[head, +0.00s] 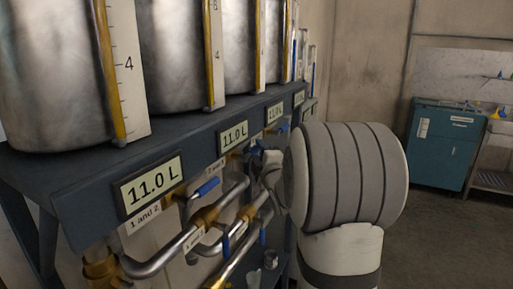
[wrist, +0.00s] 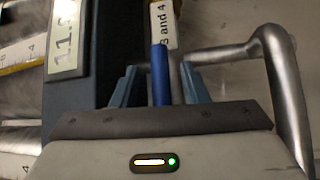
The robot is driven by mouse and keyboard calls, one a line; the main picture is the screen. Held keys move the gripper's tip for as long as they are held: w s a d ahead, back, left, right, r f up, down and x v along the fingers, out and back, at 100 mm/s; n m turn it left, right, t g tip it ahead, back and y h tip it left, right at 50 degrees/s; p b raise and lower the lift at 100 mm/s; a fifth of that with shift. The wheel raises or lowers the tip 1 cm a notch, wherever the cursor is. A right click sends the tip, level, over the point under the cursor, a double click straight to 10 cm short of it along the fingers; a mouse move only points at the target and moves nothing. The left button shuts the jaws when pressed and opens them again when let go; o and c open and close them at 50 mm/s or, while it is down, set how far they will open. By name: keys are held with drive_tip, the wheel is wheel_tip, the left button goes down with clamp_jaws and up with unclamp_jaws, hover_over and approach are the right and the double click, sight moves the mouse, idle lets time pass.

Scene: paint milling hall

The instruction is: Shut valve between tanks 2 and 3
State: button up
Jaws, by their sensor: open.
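My gripper (head: 264,165) is beside the valve pipes under the tank shelf, mostly hidden by my own wrist in the head view. In the wrist view its two blue-grey fingers (wrist: 160,78) are open, with a blue lever (wrist: 159,72) between them; contact is not clear. The tag (wrist: 163,22) by this lever reads "3 and 4". In the head view a tag (head: 216,166) is small and seems to read "2 and 3". A blue lever (head: 207,187) stands near it, tilted over a brass valve. Another tag (head: 143,219) reads "1 and 2".
Steel tanks (head: 180,50) stand on the dark shelf (head: 60,185), with "11.0 L" displays (head: 151,186) on its front edge. A bent steel pipe (wrist: 285,85) runs close to the right of my fingers. A teal cabinet (head: 443,150) stands at right beyond open floor (head: 440,235).

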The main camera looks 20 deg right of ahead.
drive_tip(key=shift+w+d+r, duration=0.15)
drive_tip(key=shift+w, duration=1.1)
clamp_jaws()
